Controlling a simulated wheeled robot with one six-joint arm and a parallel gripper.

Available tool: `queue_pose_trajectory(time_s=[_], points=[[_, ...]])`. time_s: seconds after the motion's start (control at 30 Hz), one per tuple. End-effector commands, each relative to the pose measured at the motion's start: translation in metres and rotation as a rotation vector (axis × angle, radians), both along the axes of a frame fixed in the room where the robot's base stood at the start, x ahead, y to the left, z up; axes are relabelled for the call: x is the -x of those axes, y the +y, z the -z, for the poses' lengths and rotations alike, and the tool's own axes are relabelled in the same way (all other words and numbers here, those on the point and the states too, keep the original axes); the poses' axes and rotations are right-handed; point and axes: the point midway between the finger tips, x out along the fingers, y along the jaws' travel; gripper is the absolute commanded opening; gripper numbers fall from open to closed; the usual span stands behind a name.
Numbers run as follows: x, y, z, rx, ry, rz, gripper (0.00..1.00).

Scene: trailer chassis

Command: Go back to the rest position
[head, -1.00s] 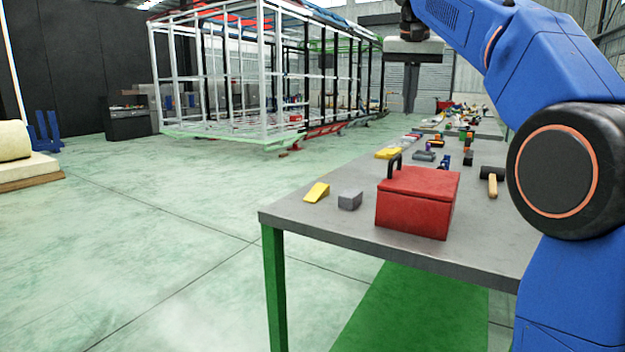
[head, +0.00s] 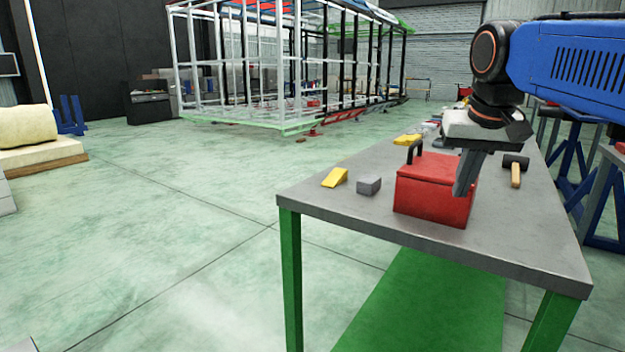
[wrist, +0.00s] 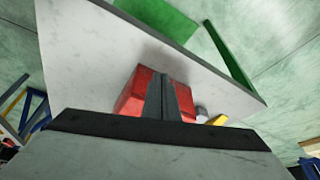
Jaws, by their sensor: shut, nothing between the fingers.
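My gripper (head: 466,190) points down in the head view, in front of the right part of the red toolbox (head: 425,205). Its fingers are shut with nothing between them. In the wrist view the shut fingers (wrist: 164,78) overlap the red toolbox (wrist: 140,92), hiding part of it. I cannot tell how far the fingertips are from the box. The toolbox stands upright on the grey table (head: 340,212), its dark handle up.
A grey block (head: 369,185) and a yellow wedge (head: 335,177) lie left of the toolbox. A hammer (head: 515,172) lies to its right. A trailer frame (head: 290,70) stands behind.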

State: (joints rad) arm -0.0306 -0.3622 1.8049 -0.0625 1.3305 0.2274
Motion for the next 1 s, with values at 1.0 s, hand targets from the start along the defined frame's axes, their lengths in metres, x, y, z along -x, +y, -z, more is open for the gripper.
queue_pose_trajectory(time_s=[1.0], points=[[0.187,0.003,0.261,0.026,-0.039,-0.191,0.0]])
